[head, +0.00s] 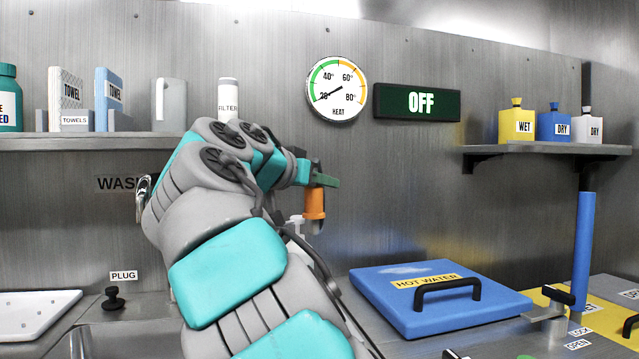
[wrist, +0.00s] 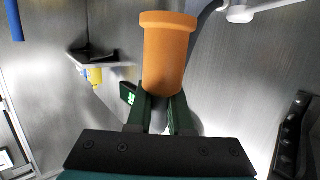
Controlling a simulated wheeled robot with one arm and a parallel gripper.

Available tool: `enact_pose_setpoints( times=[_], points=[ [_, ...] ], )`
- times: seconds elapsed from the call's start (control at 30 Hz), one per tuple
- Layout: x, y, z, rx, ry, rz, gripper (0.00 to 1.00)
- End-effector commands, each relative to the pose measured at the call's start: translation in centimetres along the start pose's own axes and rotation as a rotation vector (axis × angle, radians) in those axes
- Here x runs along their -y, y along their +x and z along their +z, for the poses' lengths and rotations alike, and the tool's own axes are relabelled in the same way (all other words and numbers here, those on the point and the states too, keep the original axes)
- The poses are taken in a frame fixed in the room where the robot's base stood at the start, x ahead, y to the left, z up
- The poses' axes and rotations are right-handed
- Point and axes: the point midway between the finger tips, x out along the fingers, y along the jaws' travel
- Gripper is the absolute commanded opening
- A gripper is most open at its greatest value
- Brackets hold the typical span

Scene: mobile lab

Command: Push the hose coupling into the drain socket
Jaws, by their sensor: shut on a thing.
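The orange hose coupling (head: 314,203) is a short cylinder with a wider rim at one end. In the head view it hangs below my gripper (head: 322,180), in front of the back wall. In the wrist view the coupling (wrist: 168,58) sits between the dark green fingers of my gripper (wrist: 161,108), which are shut on it. It is held in the air, apart from the counter. I cannot make out the drain socket in either view; my arm covers much of the middle of the counter.
A blue HOT WATER lid (head: 440,298) with a black handle lies on the counter at right. A black plug (head: 113,298) and a white tray (head: 35,312) are at left. Shelves (head: 545,150) hold bottles. A white fitting (head: 297,226) shows beside my arm.

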Motion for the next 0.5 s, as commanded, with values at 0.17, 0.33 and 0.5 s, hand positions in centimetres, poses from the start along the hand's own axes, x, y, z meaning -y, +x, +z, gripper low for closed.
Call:
enact_pose_setpoints(
  times=[0.17, 0.33, 0.5],
  points=[
    [0.0, 0.0, 0.0, -0.001, 0.001, 0.000, 0.00],
    [0.0, 0.1, 0.7, -0.002, 0.000, 0.000, 0.00],
    [0.0, 0.4, 2.0, -0.001, 0.000, 0.001, 0.00]
  ],
)
